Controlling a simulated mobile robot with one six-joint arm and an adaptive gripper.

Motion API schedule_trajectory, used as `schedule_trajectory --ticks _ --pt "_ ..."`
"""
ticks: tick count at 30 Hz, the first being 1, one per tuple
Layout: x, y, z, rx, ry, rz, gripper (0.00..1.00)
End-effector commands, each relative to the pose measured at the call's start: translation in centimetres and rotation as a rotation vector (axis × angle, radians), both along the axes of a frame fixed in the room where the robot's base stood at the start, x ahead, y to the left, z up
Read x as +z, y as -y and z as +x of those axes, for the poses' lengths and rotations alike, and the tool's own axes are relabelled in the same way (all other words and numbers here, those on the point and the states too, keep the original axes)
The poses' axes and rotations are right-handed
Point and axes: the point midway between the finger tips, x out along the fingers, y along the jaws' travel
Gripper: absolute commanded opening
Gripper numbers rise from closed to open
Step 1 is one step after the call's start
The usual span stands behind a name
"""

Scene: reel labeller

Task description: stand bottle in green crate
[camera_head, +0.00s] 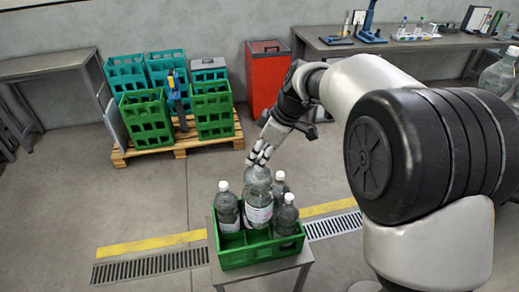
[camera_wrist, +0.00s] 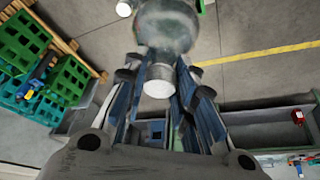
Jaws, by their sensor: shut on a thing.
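My gripper (camera_head: 262,160) points down and is shut on the top of a clear bottle (camera_head: 258,200) with a pale label. The bottle is upright at the green crate (camera_head: 262,257), among the other bottles. Its lower end is hidden, and I cannot tell whether it rests on the crate floor. In the wrist view, the bottle's white cap (camera_wrist: 159,82) is between the fingers and its body (camera_wrist: 167,28) extends beyond them. The crate also holds white-capped bottles at left (camera_head: 227,208), back right (camera_head: 279,186) and front right (camera_head: 287,216).
The crate stands on a small grey table (camera_head: 285,270). Behind, a wooden pallet (camera_head: 180,148) carries stacked green and teal crates. A red bin (camera_head: 266,80) and a workbench (camera_head: 400,43) stand at the back. Open floor lies left of the small table.

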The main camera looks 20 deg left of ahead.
Motion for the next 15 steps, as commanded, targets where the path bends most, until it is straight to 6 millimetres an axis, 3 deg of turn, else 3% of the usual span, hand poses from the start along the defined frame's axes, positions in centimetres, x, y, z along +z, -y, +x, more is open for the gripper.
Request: schedule_trajectory --ticks 15 --pt "-11.2 -0.1 0.1 -0.001 0.004 0.003 0.00"
